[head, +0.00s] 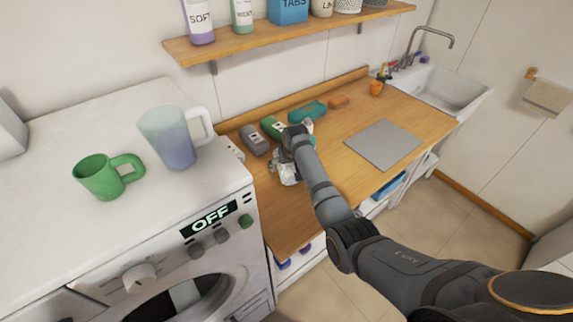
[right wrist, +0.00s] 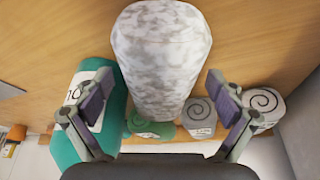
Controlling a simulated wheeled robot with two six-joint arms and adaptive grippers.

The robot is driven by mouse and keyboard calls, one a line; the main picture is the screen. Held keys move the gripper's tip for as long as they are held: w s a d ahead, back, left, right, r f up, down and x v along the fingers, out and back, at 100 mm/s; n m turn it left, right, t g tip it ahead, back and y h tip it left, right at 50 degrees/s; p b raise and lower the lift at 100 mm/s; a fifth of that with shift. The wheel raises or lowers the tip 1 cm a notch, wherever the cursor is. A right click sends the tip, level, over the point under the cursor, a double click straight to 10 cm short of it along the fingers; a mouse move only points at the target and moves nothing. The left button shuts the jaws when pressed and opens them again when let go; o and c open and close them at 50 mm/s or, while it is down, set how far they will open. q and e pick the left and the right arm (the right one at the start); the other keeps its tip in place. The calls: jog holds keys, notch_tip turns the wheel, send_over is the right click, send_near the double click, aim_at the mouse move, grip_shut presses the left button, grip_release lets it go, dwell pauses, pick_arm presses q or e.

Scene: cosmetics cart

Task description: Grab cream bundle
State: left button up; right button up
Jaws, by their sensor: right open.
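The cream bundle is a rounded, mottled white-grey roll (right wrist: 160,60) in the middle of the right wrist view. In the head view it is partly visible as a pale shape (head: 287,173) on the wooden counter, mostly behind my right gripper. My right gripper (head: 289,150) is over the counter beside the washing machine. In the wrist view its open fingers (right wrist: 160,100) frame the roll, one on each side, with a gap on both sides. I cannot tell how deep the roll sits between them. My left gripper is out of view.
Teal (head: 307,112), green (head: 270,127) and grey (head: 253,139) bundles lie close behind. A grey mat (head: 382,145) lies right of the arm. A shelf (head: 290,38) hangs above the counter (head: 325,206).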

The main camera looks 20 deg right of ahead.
jog(key=shift+s+r, duration=0.1)
jog(key=c, duration=1.5)
jog(key=shift+r, duration=0.2)
jog(key=v, duration=0.1)
jog(key=b+v, duration=0.1)
jog(key=shift+r+b, duration=0.3)
jog(key=shift+r, duration=0.15)
jog(key=s+b, duration=0.1)
jog(key=s, duration=0.4)
jog(key=s+b, duration=0.1)
jog(key=s, duration=0.4)
jog(key=s+b, duration=0.1)
jog(key=s, duration=0.5)
jog(key=shift+s+a, duration=0.1)
jog(key=shift+a, duration=0.25)
jog(key=shift+s+r, duration=0.15)
jog(key=shift+s, duration=0.35)
